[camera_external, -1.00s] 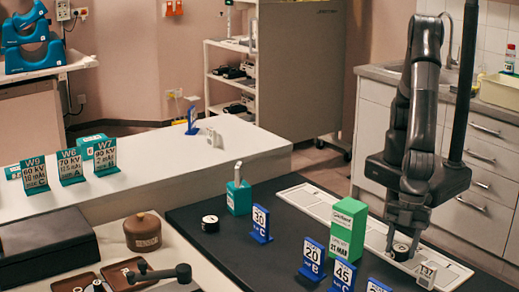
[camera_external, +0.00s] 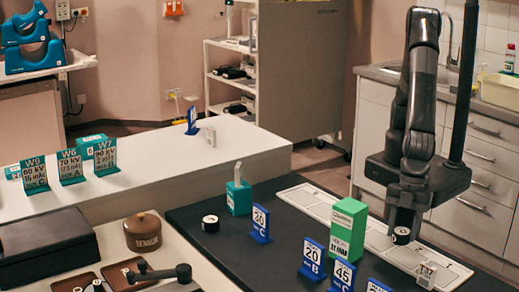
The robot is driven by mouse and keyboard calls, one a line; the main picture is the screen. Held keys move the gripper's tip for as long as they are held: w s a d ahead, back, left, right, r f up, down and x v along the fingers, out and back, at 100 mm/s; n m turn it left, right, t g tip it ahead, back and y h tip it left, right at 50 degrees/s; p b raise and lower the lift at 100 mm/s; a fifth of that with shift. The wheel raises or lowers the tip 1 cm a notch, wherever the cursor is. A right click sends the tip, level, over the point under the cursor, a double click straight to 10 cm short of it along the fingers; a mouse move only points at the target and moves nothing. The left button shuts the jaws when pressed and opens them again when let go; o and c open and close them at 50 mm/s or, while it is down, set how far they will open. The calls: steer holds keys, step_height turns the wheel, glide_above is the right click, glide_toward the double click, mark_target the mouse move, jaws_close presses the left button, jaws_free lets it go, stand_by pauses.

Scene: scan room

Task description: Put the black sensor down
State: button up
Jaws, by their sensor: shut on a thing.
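The black sensor (camera_external: 401,236) is a small round black puck with a pale top face. My gripper (camera_external: 402,228) points down and is shut on it. The sensor hangs over the pale segmented strip (camera_external: 322,204) along the far right edge of the black table, to the right of the green box (camera_external: 347,229). A gap under the sensor seems to show, but its height is hard to tell. A second similar black puck (camera_external: 210,223) stands on the black tabletop (camera_external: 270,265) at the left.
Blue number signs (camera_external: 312,259) stand on the black table, with a teal block (camera_external: 238,198) behind. A white bench (camera_external: 200,165) with teal signs lies beyond. Black tabletop between the pucks and signs is partly clear.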

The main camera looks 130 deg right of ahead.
steer(key=w+d+r+n, duration=0.1)
steer(key=w+d+r, duration=0.3)
steer(key=d+r, duration=0.6)
steer(key=w+d+r+n, duration=0.1)
steer(key=w+d+r, duration=0.4)
steer(key=d+r, duration=0.6)
glide_above(350, 206)
steer(key=shift+y, duration=0.3)
steer(key=f, duration=0.4)
steer(key=s+f, duration=0.1)
steer(key=f, duration=0.2)
steer(key=shift+d, duration=0.3)
steer(key=shift+f, duration=1.95)
steer(key=shift+f, duration=0.1)
steer(key=o, duration=1)
steer(key=shift+o, duration=0.2)
steer(key=v, duration=1.2)
steer(key=shift+w+r, duration=0.25)
